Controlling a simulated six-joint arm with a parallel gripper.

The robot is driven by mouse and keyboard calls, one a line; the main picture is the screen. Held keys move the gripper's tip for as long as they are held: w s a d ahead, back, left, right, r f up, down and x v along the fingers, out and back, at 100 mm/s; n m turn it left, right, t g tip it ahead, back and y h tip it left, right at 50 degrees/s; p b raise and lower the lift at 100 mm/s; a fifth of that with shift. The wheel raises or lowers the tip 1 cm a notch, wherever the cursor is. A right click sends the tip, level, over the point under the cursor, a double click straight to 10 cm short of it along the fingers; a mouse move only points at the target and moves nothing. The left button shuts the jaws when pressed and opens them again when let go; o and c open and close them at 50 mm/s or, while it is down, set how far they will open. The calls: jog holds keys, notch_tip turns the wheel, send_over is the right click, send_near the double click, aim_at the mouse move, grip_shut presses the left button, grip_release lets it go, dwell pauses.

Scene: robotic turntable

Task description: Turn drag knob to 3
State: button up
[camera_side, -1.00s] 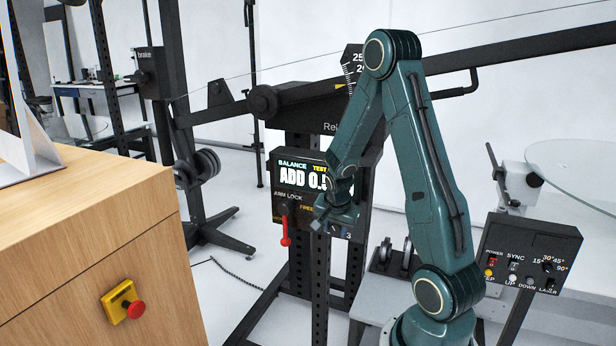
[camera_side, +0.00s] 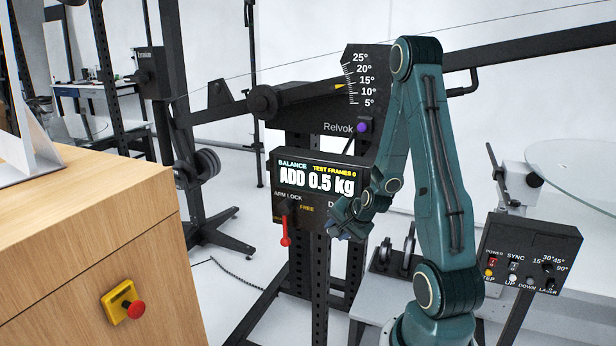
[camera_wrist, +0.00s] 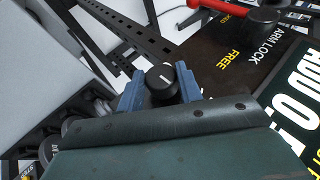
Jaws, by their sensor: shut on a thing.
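The drag knob (camera_wrist: 162,82) is a small round black knob with a white pointer line, seen in the wrist view at the panel's edge. My gripper (camera_wrist: 160,88) has its two blue fingers on either side of the knob and is shut on it. In the side view my gripper (camera_side: 345,230) is at the lower right of the balance panel (camera_side: 287,208), covering the knob, its number marks and most of its label. The knob's setting cannot be read in either view.
The panel's screen (camera_side: 318,181) reads "ADD 0.5 kg". A red arm lock lever (camera_side: 285,238) hangs at the panel's left, pointing down near the rim. A purple button (camera_side: 364,127) sits above, beside "Relvok". A control box (camera_side: 525,255) stands at the right.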

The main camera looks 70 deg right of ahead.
jog(key=shift+t, duration=0.3)
dwell(0.4)
jog(key=o, duration=1)
jog(key=shift+r, duration=0.1)
jog(key=shift+r, duration=9.9)
